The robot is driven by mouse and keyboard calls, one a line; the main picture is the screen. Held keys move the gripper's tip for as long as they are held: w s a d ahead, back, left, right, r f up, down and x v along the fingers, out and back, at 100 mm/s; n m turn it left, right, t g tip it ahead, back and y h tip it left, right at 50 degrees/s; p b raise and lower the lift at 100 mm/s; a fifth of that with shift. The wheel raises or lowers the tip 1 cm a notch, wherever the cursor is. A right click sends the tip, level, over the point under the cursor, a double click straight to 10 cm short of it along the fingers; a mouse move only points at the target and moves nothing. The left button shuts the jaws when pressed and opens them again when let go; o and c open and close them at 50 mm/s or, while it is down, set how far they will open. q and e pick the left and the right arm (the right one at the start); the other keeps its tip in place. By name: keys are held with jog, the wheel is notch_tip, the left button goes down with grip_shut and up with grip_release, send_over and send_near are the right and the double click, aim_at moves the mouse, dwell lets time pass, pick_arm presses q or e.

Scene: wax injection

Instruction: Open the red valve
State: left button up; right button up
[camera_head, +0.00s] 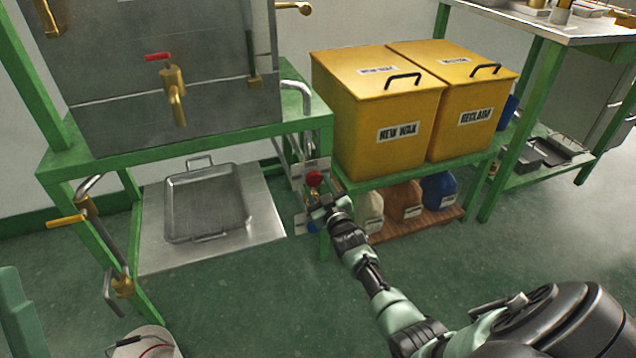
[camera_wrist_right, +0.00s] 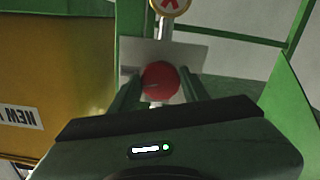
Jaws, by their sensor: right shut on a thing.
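The red valve (camera_head: 315,179) is a round red knob in front of a pale plate, by the right front leg of the green tank stand. My right gripper (camera_head: 321,202) reaches it from below right and partly covers the fittings under it. In the right wrist view, the red valve (camera_wrist_right: 160,76) sits between the two fingers of my right gripper (camera_wrist_right: 160,90), which are shut on it. A blue part (camera_head: 313,227) shows lower on the same plumbing. My left gripper is not in view.
A metal tank with a red-handled tap (camera_head: 158,57) stands on the green stand (camera_head: 200,128). Yellow NEW WAX (camera_head: 380,110) and RECLAIM (camera_head: 470,110) boxes stand close right of the valve. A metal tray (camera_head: 207,205) lies below the tank. The front floor is mostly clear.

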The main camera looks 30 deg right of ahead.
aim_at(315, 182)
jog(key=shift+f+m, duration=0.1)
jog(key=shift+m, duration=0.9)
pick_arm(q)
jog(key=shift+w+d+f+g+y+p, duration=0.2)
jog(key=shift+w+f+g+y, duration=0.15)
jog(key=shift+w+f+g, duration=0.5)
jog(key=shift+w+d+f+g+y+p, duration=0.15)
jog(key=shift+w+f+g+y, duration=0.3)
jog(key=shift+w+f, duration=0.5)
pick_arm(e)
jog(key=shift+a+m, duration=0.1)
jog(key=shift+m, duration=0.6)
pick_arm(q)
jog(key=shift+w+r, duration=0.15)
pick_arm(e)
jog(key=o, duration=1.4)
jog(key=shift+c, duration=0.2)
jog(key=shift+s, duration=0.15)
